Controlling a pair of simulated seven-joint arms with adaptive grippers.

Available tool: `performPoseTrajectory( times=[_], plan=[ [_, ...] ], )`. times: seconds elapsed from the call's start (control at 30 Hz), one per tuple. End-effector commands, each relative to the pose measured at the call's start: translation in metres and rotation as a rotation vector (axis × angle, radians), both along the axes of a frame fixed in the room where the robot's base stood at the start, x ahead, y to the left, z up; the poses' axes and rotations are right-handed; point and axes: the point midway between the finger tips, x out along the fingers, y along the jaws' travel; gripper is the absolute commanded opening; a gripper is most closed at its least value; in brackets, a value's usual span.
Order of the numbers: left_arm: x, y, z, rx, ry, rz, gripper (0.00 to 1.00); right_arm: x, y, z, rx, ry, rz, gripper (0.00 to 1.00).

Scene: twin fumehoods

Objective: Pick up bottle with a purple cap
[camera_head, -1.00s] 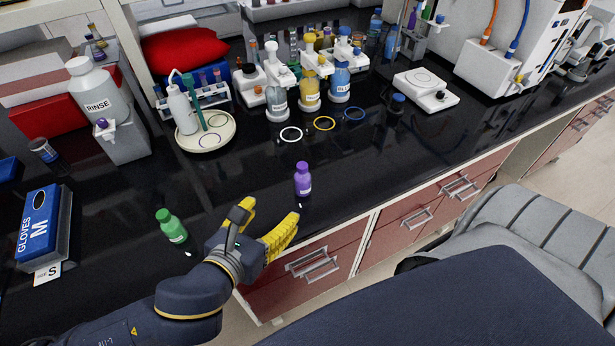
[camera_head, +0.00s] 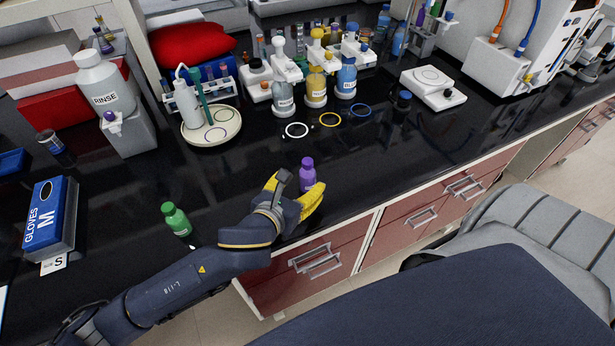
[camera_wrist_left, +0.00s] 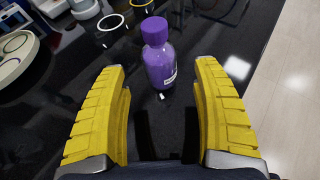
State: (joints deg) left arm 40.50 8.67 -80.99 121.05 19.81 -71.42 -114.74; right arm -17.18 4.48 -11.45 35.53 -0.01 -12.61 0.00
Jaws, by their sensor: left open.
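The bottle with a purple cap (camera_head: 307,172) stands upright on the black bench near its front edge. In the left wrist view the purple bottle (camera_wrist_left: 158,55) is ahead of the fingertips, roughly midway between them. My left gripper (camera_head: 297,190) has yellow fingers and is open. In the left wrist view its two fingers (camera_wrist_left: 157,82) are spread wide with nothing between them but bench. In the head view the fingers overlap the lower part of the bottle. My right gripper is not in view.
A green bottle (camera_head: 176,219) stands left of my left gripper. A blue glove box (camera_head: 50,217) lies at far left. A round tray (camera_head: 229,133) and several wash bottles stand farther back, with coloured rings (camera_head: 296,130) before them. The bench right of the purple bottle is clear.

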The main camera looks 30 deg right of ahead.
Motion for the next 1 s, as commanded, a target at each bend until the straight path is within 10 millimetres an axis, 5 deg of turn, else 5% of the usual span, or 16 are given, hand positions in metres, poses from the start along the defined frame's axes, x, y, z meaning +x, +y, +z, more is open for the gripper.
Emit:
performPoseTrajectory(
  times=[0.43, 0.8, 1.0],
  plan=[
    [0.023, -0.035, -0.019, -0.001, 0.001, 0.0, 0.66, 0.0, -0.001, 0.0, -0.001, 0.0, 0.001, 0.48],
    [0.026, -0.039, -0.022, 0.0, 0.0, 0.0, 0.66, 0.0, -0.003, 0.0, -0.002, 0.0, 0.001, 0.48],
    [0.026, -0.039, -0.022, 0.0, 0.0, 0.0, 0.46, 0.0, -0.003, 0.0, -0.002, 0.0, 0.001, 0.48]
  ],
)
